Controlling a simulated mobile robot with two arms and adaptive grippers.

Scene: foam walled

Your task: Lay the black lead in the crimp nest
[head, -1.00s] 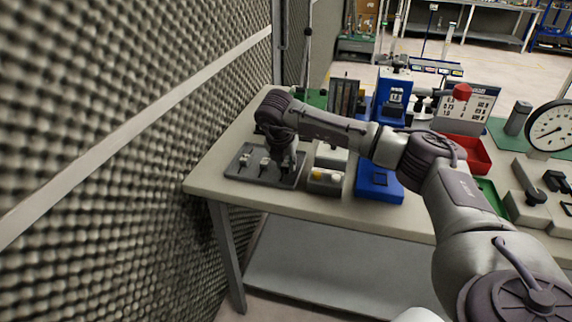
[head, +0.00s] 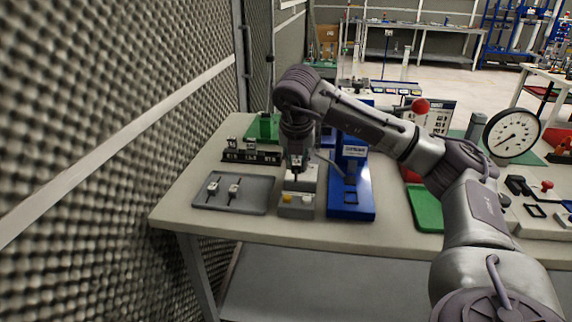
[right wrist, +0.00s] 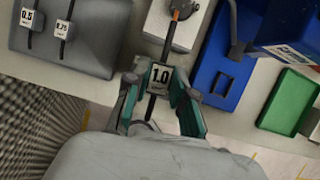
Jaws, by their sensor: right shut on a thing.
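My right gripper (head: 297,164) is shut on a black lead with a white tag reading 1.0 (right wrist: 160,77). The lead stands out between its teal finger pads in the right wrist view, its far end over a pale block (right wrist: 160,22). In the head view the gripper is above that pale block (head: 298,198), which has a yellow and a white button. The blue press (head: 349,213) stands just right, with a black-framed opening (right wrist: 223,83) in its base; I cannot tell for certain whether this is the crimp nest. My left gripper is out of view.
A grey tray (head: 258,194) at the left holds two more tagged leads, 0.5 (right wrist: 29,20) and 0.75 (right wrist: 62,29). A dark labelled rack (head: 250,157) stands behind it. A green tray (head: 426,209) lies right of the press. A foam wall (head: 90,130) flanks the left.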

